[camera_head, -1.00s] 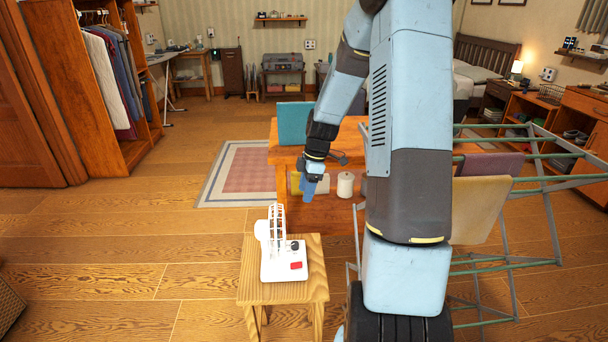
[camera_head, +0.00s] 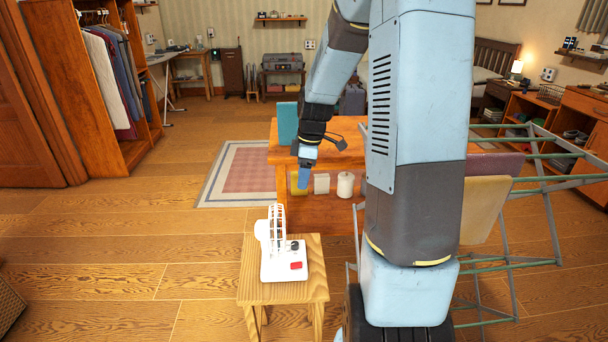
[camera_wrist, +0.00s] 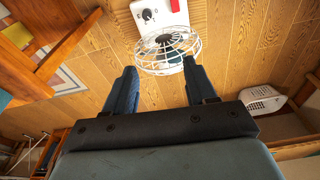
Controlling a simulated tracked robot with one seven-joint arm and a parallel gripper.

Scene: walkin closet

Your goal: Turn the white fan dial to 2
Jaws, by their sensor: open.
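The white fan (camera_head: 278,250) stands on a small wooden stool (camera_head: 246,291). Its base carries a dark round dial (camera_head: 294,245) and a red patch (camera_head: 296,265). In the wrist view the fan's wire cage (camera_wrist: 168,50) shows beyond my fingers, with the base and dial (camera_wrist: 147,14) at the top edge. The dial's setting is too small to read. My gripper (camera_head: 303,185) is above and behind the fan, apart from it, pointing down. In the wrist view my gripper (camera_wrist: 160,88) is open with nothing between its fingers.
Behind the stool is a wooden bench (camera_head: 325,212) with a white canister (camera_head: 345,184) and a small white box (camera_head: 321,183). A metal drying rack (camera_head: 555,215) fills the right side. The floor left of the stool is clear.

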